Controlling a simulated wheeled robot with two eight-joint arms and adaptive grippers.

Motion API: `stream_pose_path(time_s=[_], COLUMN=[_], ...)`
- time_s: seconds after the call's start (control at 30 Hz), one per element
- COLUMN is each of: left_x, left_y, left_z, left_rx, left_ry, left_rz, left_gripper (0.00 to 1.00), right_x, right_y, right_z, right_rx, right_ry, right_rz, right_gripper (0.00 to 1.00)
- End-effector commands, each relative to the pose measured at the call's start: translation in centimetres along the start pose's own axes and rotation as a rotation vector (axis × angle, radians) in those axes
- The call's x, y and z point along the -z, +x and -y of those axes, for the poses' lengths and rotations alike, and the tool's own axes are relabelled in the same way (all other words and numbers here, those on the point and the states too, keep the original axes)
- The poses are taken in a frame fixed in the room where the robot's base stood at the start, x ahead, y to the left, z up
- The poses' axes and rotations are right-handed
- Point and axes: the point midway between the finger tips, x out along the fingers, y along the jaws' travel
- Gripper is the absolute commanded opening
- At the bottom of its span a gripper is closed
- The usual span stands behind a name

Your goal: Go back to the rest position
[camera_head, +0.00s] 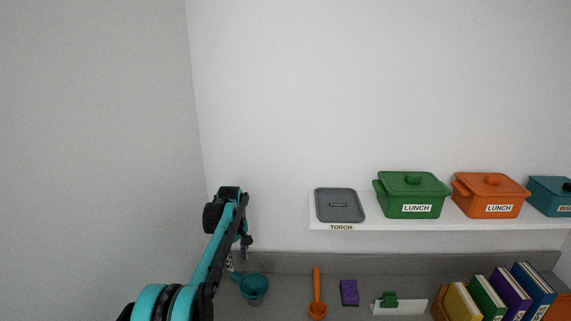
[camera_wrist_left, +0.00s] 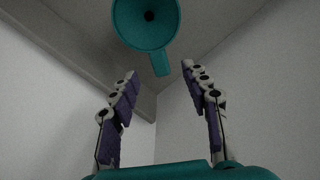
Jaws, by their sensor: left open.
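My left arm reaches up from the bottom left in the head view and bends down at its elbow. My left gripper (camera_head: 237,259) hangs above the counter near the left wall, small and partly hidden. In the left wrist view the left gripper (camera_wrist_left: 160,72) is open, with its two purple-lined fingers wide apart and nothing between them. A teal funnel-like cup with a handle (camera_head: 255,286) is on the counter close to this gripper. It also shows beyond the fingertips in the left wrist view (camera_wrist_left: 146,24), apart from them. My right gripper is in neither view.
A white shelf (camera_head: 455,224) holds a grey lid-like box (camera_head: 339,205), a green box (camera_head: 411,192), an orange box (camera_head: 487,192) and a teal box (camera_head: 549,194). On the counter are an orange ladle (camera_head: 317,292), a purple sponge (camera_head: 349,292), a green clip (camera_head: 389,299) and several books.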

Motion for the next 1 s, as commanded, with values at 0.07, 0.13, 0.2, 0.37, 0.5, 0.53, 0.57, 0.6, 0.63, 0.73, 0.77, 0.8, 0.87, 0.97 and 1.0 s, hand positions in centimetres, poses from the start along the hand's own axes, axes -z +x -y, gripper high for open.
stream_pose_path(time_s=[0.07, 0.13, 0.2, 0.37, 0.5, 0.53, 0.57, 0.6, 0.63, 0.73, 0.77, 0.8, 0.87, 0.97, 1.0], left_x=[-1.1, -2.2, -3.4, -6.7, -9.8, -10.5, -11.2, -12.1, -12.8, -15.2, -15.9, -16.8, -18.1, -20.0, -20.7], left_y=[-1.7, -3.4, -4.8, -7.2, -7.9, -7.9, -7.9, -7.7, -7.5, -6.3, -5.8, -5.1, -3.9, -1.6, -0.7], left_z=[1.3, 2.6, 4.2, 8.5, 12.8, 13.7, 14.7, 16.0, 17.0, 20.3, 21.3, 22.6, 24.4, 27.1, 28.0], left_rx=[-0.027, -0.055, -0.083, -0.141, -0.185, -0.194, -0.202, -0.213, -0.220, -0.243, -0.249, -0.256, -0.267, -0.280, -0.283], left_ry=[0.055, 0.117, 0.180, 0.324, 0.449, 0.475, 0.502, 0.537, 0.563, 0.650, 0.676, 0.711, 0.760, 0.838, 0.864], left_rz=[-0.019, -0.043, -0.068, -0.133, -0.196, -0.211, -0.226, -0.246, -0.261, -0.315, -0.331, -0.353, -0.387, -0.442, -0.460], left_gripper=[0.47, 0.47, 0.47, 0.47, 0.47, 0.47, 0.47, 0.47, 0.47, 0.47, 0.47, 0.47, 0.47, 0.47, 0.47], right_x=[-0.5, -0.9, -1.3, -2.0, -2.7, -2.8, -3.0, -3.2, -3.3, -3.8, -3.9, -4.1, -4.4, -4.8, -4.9], right_y=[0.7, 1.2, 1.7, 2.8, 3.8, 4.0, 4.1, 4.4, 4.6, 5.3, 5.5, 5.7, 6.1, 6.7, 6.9], right_z=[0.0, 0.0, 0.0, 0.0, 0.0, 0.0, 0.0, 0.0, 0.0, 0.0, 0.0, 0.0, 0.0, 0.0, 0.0], right_rx=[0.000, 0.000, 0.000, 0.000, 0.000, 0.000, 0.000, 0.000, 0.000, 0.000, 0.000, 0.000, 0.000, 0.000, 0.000], right_ry=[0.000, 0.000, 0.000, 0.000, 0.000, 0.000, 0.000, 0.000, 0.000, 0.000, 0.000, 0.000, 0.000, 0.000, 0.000], right_rz=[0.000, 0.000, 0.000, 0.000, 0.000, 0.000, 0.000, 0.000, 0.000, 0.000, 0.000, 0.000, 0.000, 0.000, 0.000], right_gripper=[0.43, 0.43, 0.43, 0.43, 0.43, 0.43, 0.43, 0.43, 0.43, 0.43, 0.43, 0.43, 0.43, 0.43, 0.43])
